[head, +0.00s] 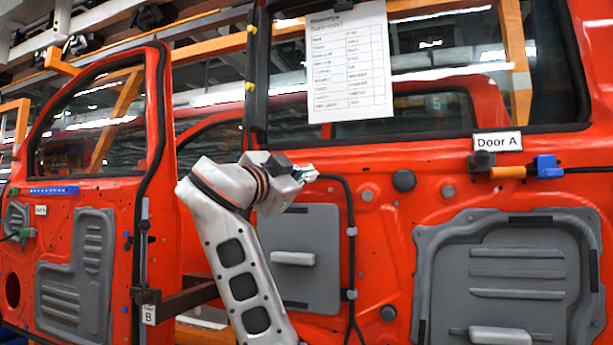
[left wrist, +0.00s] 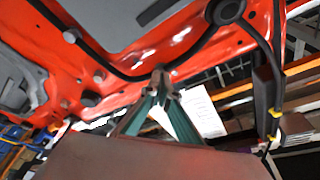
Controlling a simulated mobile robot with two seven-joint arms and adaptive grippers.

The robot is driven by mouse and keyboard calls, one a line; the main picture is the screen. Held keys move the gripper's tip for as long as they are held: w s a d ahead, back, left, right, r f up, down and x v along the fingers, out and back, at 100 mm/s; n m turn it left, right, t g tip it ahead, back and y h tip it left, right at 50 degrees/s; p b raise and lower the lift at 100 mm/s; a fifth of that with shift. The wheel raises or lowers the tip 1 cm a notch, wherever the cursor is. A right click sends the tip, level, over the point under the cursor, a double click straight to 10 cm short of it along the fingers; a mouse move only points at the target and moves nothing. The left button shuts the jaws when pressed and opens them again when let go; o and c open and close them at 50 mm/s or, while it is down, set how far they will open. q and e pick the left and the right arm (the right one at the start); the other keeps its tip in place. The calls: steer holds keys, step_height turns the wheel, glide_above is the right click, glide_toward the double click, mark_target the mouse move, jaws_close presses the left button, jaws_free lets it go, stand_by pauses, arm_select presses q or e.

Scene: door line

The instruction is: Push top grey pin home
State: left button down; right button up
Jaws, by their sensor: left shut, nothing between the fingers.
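Several grey pins stand on the red door A. One grey pin (head: 352,231) sits on the black cable (head: 338,181), with another grey pin (head: 351,294) lower down it. My left gripper (head: 307,174) is shut and empty, its tips at the upper end of that cable. In the left wrist view, the green-padded fingers of my left gripper (left wrist: 160,88) meet at a small grey piece on the cable (left wrist: 130,74). The fingertips mostly hide this piece; I cannot tell whether it is the top pin or how deep it sits. My right gripper is not in view.
A printed sheet (head: 349,62) hangs above in the window opening. A grey panel (head: 305,283) lies behind my forearm. Another red door (head: 120,205) stands at left.

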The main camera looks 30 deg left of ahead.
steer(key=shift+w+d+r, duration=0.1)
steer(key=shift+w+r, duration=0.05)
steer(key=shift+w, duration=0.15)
arm_select(q)
steer(key=shift+w, duration=0.25)
steer(key=shift+w+a, duration=0.1)
steer(key=shift+w, duration=0.1)
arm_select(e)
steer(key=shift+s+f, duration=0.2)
arm_select(q)
steer(key=shift+w, duration=0.2)
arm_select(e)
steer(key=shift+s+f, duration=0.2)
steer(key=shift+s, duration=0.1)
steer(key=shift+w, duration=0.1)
